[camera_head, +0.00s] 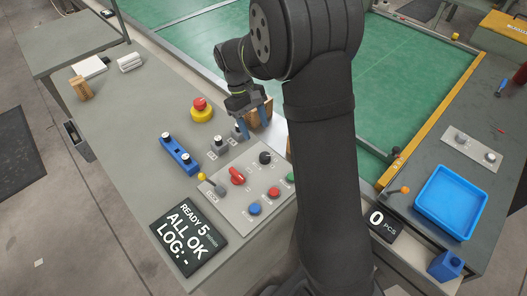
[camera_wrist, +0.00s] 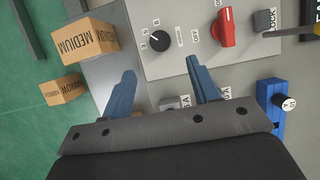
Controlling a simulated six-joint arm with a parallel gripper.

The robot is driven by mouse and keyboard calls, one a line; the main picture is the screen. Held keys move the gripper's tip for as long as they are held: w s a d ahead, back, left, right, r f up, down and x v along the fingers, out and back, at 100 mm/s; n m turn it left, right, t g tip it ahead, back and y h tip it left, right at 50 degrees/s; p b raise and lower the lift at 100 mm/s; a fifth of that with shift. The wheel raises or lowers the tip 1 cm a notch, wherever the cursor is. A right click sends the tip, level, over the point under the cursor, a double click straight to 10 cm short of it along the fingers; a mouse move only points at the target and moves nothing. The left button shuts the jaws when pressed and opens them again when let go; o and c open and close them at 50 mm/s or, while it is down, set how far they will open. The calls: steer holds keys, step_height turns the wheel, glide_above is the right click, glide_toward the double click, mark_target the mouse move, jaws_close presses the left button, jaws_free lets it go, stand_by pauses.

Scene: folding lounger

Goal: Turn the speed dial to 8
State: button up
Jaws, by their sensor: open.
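The speed dial is a black round knob (camera_head: 265,158) on the light grey control panel (camera_head: 230,205). In the wrist view the dial (camera_wrist: 160,38) has small labels 3, 5 and 8 along its left side. Its exact pointer direction is too small to tell. The dark display (camera_head: 188,232) reads READY 5, ALL OK, LOG: -. My gripper (camera_head: 256,126) is open with blue fingers, behind the dial in the head view. In the wrist view its fingertips (camera_wrist: 161,69) point toward the panel, apart from the dial, with nothing between them.
A red rotary switch (camera_head: 237,175) sits beside the dial, with several coloured buttons nearby. A yellow-based emergency stop (camera_head: 201,109) and a blue block with knobs (camera_head: 179,156) stand left. Cardboard boxes labelled MEDIUM (camera_wrist: 88,40) and NARROW (camera_wrist: 60,90) are close to my gripper.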

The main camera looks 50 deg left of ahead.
mark_target(265, 156)
steer(key=x, duration=1)
steer(key=shift+d, duration=0.1)
steer(key=c, duration=1)
